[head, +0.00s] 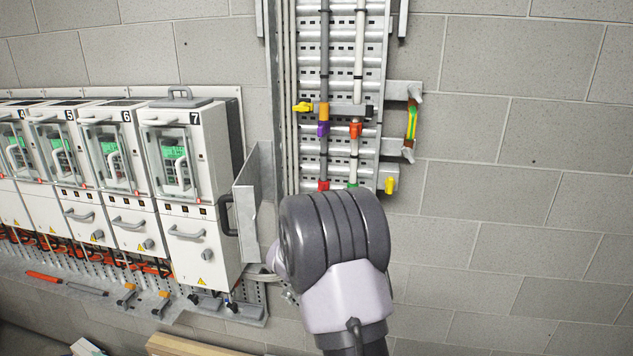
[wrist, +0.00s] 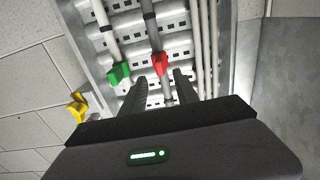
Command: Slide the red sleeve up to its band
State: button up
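The red sleeve (head: 323,185) is on the dark left cable, just above my wrist in the head view. The wrist view shows the red sleeve (wrist: 159,64) with a tab, just beyond my fingertips. My gripper (wrist: 161,80) is open, its two dark fingers apart with the cable line between them. I cannot tell whether they touch anything. My wrist hides the gripper in the head view. Higher on the same cable are a purple piece (head: 323,128) and an orange band (head: 324,110). I cannot tell which mark is the red sleeve's band.
A green sleeve (head: 352,185) is on the white cable beside it, with an orange-red piece (head: 355,129) higher up. Yellow knobs (head: 390,185) stick out nearby. An open metal door (head: 256,195) and cabinet 7 (head: 190,150) stand left. The wall at right is clear.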

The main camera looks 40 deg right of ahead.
aim_at(320, 188)
jog(key=p+x, duration=0.2)
jog(key=x, duration=0.4)
jog(key=shift+d+r, duration=0.15)
jog(key=shift+r, duration=0.05)
jog(key=shift+w+d+f, duration=0.1)
jog(key=shift+w+d, duration=0.2)
jog(key=shift+w, duration=0.15)
jog(key=shift+s+a, duration=0.1)
grip_shut()
dwell(0.6)
